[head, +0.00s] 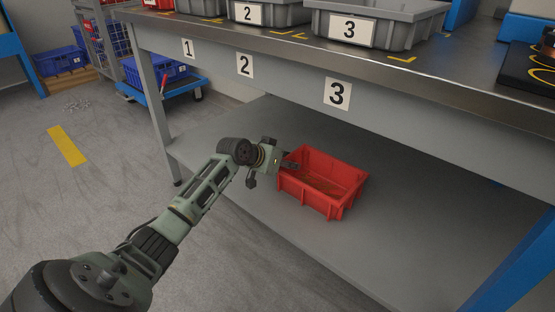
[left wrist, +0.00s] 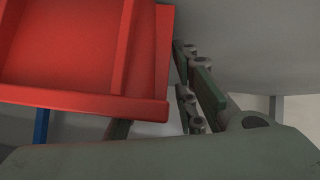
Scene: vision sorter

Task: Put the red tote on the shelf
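The red tote (head: 335,200) is upright over the grey lower shelf (head: 400,240) under the bench; I cannot tell whether it rests fully on it. Its inside looks empty apart from brownish marks on the floor. My left gripper (head: 288,163) is at the tote's left wall, its tip at the rim. In the left wrist view the tote (left wrist: 85,50) fills the upper left, and one finger (left wrist: 195,95) shows close beside its edge. The other finger is mostly hidden by the tote, so I cannot tell whether the grip is closed on the wall. My right gripper is not in view.
The bench top (head: 290,48) overhangs the shelf, with grey bins (head: 405,28) on it and number labels along its front. A bench leg (head: 155,105) stands at the left and a blue post (head: 515,270) at the right. The shelf around the tote is clear.

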